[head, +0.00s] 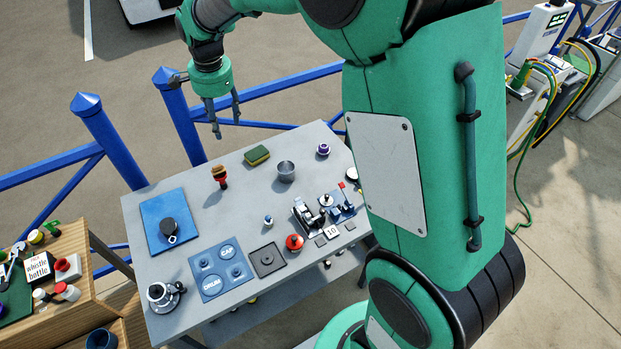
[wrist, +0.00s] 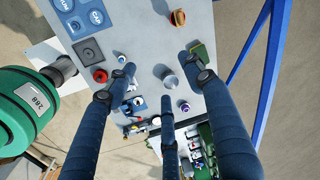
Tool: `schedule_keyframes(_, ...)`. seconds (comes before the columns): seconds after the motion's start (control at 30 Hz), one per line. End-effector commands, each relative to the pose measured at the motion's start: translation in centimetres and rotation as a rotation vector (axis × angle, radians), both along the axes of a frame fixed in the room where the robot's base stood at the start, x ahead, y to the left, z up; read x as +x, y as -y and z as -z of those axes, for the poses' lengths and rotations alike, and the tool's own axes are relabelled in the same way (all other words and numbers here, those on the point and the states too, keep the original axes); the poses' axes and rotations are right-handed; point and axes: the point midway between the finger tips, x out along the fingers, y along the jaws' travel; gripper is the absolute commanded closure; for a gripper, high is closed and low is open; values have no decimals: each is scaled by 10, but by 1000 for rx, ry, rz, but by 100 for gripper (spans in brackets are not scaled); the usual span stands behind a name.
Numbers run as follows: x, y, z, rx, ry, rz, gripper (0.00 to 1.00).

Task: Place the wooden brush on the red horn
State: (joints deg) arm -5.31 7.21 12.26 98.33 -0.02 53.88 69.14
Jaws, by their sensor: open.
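The wooden brush (head: 218,170) is a small brown piece near the far left part of the grey table. It appears to rest on top of a red piece with a dark lower part, which looks like the red horn (head: 221,182). The brush also shows at the top of the wrist view (wrist: 178,17), where it covers most of the red. The exact contact between them is too small to tell. My gripper (head: 227,126) is open and empty, with its fingers pointing down, above and apart from the brush, beyond the table's far edge.
A green-yellow sponge (head: 257,156), a metal cup (head: 286,172) and a purple-topped item (head: 323,149) stand near the far side. A blue mat (head: 168,208) lies left. A red knob-like item (head: 295,242) is nearer the front. Blue railing (head: 290,84) runs behind the table.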

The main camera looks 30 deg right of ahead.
Motion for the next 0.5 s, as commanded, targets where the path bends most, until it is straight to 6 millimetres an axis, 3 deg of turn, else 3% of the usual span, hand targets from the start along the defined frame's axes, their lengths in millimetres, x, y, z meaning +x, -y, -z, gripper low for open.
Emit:
schedule_keyframes(0.03,-14,4,-15,-5,17,-35,48)
schedule_keyframes(0.2,-58,15,-49,-27,59,-167,48)
schedule_keyframes(0.5,-141,32,-93,-82,135,-397,48)
